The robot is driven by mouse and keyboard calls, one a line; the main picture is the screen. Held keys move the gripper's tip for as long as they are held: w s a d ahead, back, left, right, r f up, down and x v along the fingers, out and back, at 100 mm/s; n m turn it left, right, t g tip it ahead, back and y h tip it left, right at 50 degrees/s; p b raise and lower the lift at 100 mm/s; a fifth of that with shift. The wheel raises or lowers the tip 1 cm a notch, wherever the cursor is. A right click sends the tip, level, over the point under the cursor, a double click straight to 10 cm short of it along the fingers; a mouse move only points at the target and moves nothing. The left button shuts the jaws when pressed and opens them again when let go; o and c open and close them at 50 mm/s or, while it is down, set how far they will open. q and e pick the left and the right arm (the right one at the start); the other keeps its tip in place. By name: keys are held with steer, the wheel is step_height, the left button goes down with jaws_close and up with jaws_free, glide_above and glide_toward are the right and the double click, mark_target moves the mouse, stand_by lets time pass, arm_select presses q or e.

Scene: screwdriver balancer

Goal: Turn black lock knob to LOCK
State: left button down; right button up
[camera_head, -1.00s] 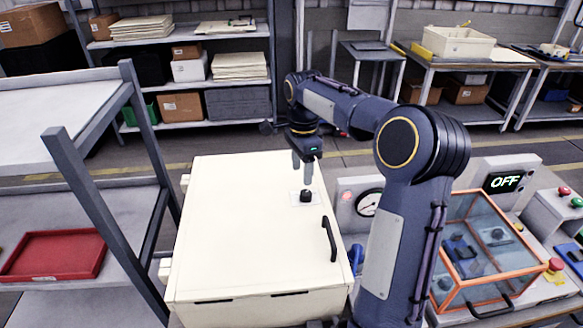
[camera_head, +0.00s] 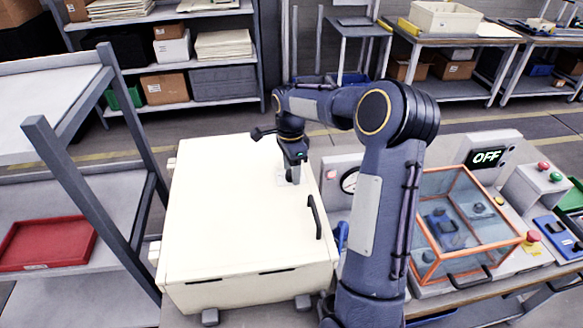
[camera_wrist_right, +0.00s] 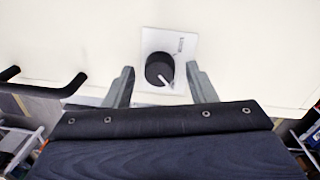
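The black lock knob is round with a white pointer line. It shows in the right wrist view (camera_wrist_right: 159,68) on a small white label plate (camera_wrist_right: 180,45) on the cream cabinet lid. The pointer slants toward the lower right there; the label text is too small to read. My right gripper (camera_head: 294,178) points down at the plate in the head view and hides the knob. In the wrist view its fingers (camera_wrist_right: 160,70) are apart, one on each side of the knob, with gaps showing. I cannot tell their exact height against it. My left gripper is not in view.
The cream cabinet (camera_head: 225,240) has a black handle (camera_head: 315,216) close right of the gripper. A gauge panel (camera_head: 338,170), an orange-framed clear box (camera_head: 465,225) and an OFF display (camera_head: 487,157) stand to the right. A shelf with a red tray (camera_head: 45,243) is at left.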

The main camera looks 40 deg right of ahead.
steer(key=c, duration=0.9)
steer(key=shift+n, duration=0.3)
steer(key=n, duration=0.3)
steer(key=shift+a+n, duration=0.1)
steer(key=shift+n, duration=0.2)
steer(key=n, duration=0.4)
steer(key=shift+w+n+b, duration=0.1)
steer(key=shift+n+b, duration=0.2)
steer(key=n, duration=0.4)
steer(key=shift+h, duration=0.3)
steer(key=n, duration=0.5)
